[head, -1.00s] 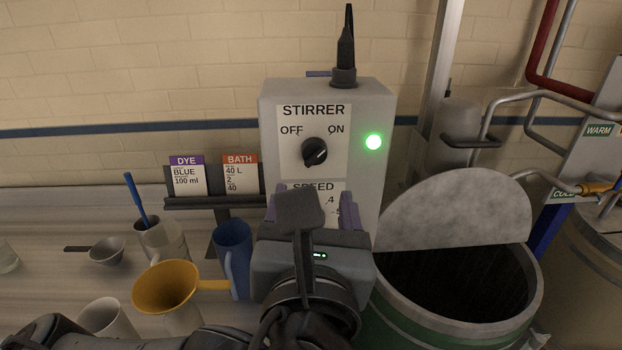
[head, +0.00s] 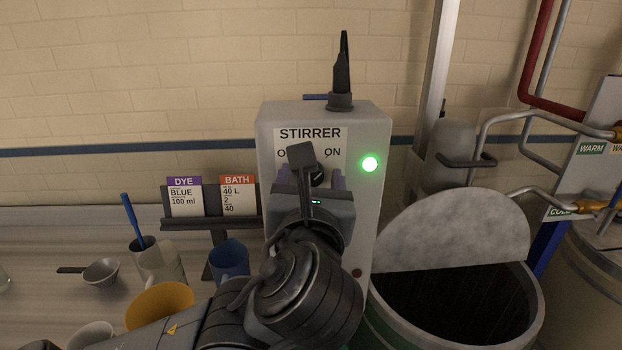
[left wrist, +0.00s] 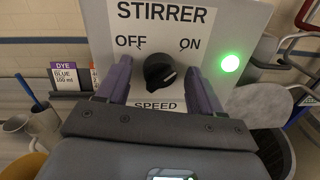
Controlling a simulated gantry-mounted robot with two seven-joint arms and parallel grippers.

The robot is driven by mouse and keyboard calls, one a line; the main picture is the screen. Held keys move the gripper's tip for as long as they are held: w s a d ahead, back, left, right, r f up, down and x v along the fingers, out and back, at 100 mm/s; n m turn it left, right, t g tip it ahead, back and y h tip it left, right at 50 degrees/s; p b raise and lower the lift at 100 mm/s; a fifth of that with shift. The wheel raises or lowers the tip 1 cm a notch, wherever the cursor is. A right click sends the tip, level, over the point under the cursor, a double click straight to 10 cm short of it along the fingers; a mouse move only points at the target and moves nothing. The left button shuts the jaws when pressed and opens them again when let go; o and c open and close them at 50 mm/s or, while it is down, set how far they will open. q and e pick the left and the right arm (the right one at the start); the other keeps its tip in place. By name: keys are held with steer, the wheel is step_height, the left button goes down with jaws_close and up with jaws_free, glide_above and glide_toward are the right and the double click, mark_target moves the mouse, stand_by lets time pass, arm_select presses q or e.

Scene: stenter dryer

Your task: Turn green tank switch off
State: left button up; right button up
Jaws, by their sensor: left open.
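The grey stirrer control box (head: 357,225) stands left of the green-banded tank (head: 378,333). Its black rotary switch (left wrist: 159,71) sits below and between the OFF and ON labels. Its pointer mark leans to the upper right, toward ON. The green lamp (head: 370,163) is lit and also shows in the left wrist view (left wrist: 230,63). My left gripper (left wrist: 160,82) is open, with one purple finger on each side of the switch and the switch between them. I cannot tell whether they touch it. In the head view the gripper partly hides the switch and the speed panel. My right gripper is not in view.
A card rack (head: 205,224) with dye and bath cards stands to the left. A blue mug (head: 230,258), a yellow funnel-like vessel (head: 160,302) and a beaker (head: 159,260) are on the counter. The tank's grey lid (head: 455,233) is raised.

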arm_select(q)
steer(key=c, duration=1.1)
steer(key=shift+o, duration=0.2)
steer(key=n+b, duration=0.4)
steer(key=n, duration=0.2)
steer(key=n+y+b, duration=0.1)
steer(key=n+b, duration=0.4)
steer(key=n, duration=0.1)
steer(key=n+b, duration=0.4)
steer(key=n, duration=0.2)
steer(key=shift+f+n+t+b, duration=0.25)
steer(key=shift+n+t+b, duration=0.15)
